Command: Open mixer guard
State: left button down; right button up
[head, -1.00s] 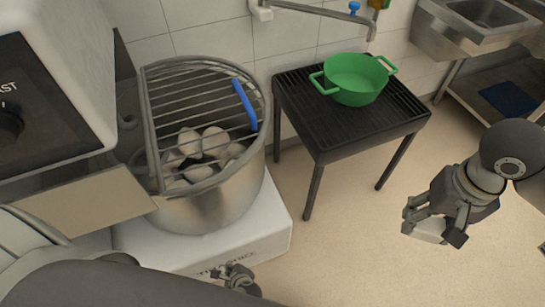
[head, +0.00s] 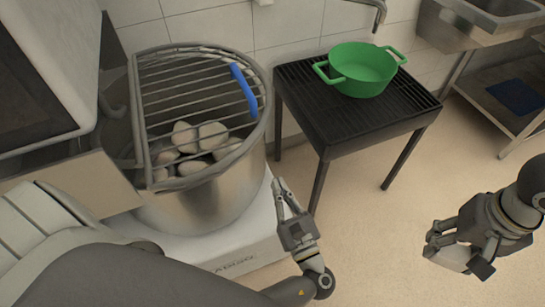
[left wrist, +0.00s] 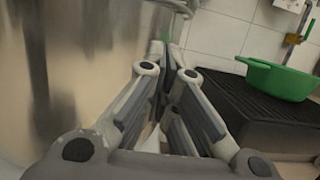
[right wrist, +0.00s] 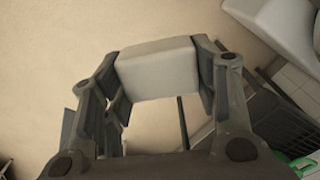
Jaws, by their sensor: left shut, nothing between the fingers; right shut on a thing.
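The mixer guard (head: 187,92) is a metal wire grille lying across the top of the steel mixer bowl (head: 206,200). Its blue handle (head: 244,90) is at the right side of the grille. My left gripper (head: 281,192) is shut and empty beside the bowl's right side, below rim height and apart from the handle. In the left wrist view the left fingers (left wrist: 172,70) point up alongside the bowl wall (left wrist: 70,60). My right gripper (head: 448,247) is far to the right, shut on a pale block (right wrist: 157,69).
Pale dough lumps (head: 195,140) lie in the bowl under the grille. A black slatted table (head: 330,118) with a green pot (head: 362,72) stands right of the bowl. A steel sink (head: 480,18) is at the back right. The floor between is clear.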

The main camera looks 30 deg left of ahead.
pick_arm(q)
jog(key=p+x, duration=0.1)
jog(key=x, duration=0.8)
jog(key=shift+w+a+r, duration=0.1)
jog(key=shift+a+r, duration=0.15)
pick_arm(e)
jog(key=shift+r, duration=0.7)
jog(key=shift+r+p, duration=0.6)
jog(key=shift+p, duration=0.2)
jog(key=shift+r, duration=0.1)
pick_arm(q)
notch_tip(320, 180, up, 4)
jog(key=shift+f, duration=0.1)
jog(key=shift+a, duration=0.1)
pick_arm(e)
jog(key=shift+r, duration=0.1)
